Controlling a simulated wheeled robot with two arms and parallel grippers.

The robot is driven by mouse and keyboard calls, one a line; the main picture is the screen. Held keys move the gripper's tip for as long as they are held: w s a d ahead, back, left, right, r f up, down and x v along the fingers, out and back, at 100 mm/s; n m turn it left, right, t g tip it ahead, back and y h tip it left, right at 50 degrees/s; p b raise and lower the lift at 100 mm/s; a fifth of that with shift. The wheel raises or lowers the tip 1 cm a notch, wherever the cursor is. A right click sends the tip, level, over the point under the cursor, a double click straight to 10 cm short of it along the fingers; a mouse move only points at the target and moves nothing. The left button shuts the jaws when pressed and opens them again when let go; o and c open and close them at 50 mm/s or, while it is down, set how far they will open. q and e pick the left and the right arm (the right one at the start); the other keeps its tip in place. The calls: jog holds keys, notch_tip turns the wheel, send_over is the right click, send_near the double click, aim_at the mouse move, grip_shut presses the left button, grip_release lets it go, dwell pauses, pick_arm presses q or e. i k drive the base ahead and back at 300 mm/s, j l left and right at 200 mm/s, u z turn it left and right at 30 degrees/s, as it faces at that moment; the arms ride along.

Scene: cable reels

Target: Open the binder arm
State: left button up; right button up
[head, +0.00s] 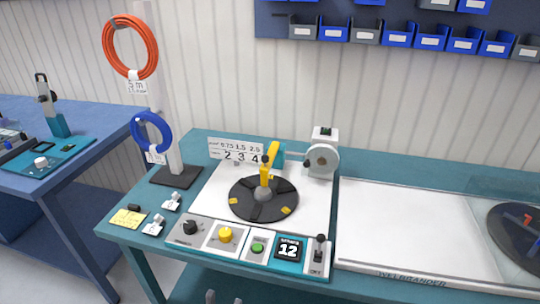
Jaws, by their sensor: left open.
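The task's binder arm is not labelled, and I cannot tell for sure which part it is. A grey upright arm with a black tip (43,90) stands on a teal post (60,125) at the far left, on the blue table. A yellow arm (269,160) stands over the middle of the black round turntable (247,206) on the teal bench. Two small grey fingertips of my left gripper (224,298) show at the bottom edge, apart, with nothing visible between them. They are far from both arms. My right gripper is not in view.
An orange coil (130,45) and a blue coil (152,132) hang on a white stand. A control panel with knobs and a display reading 12 (289,249) lines the bench front. Blue and grey bins (397,37) hang on the wall. The white surface (400,225) right of the turntable is clear.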

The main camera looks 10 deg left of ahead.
aim_at(268, 160)
jog(key=l+u, duration=0.1)
jog(key=u, duration=0.7)
jog(key=k+l+u, duration=0.1)
jog(key=u, duration=0.3)
jog(key=i+l+u, duration=0.45)
jog(key=k+j, duration=0.05)
jog(key=k, duration=0.05)
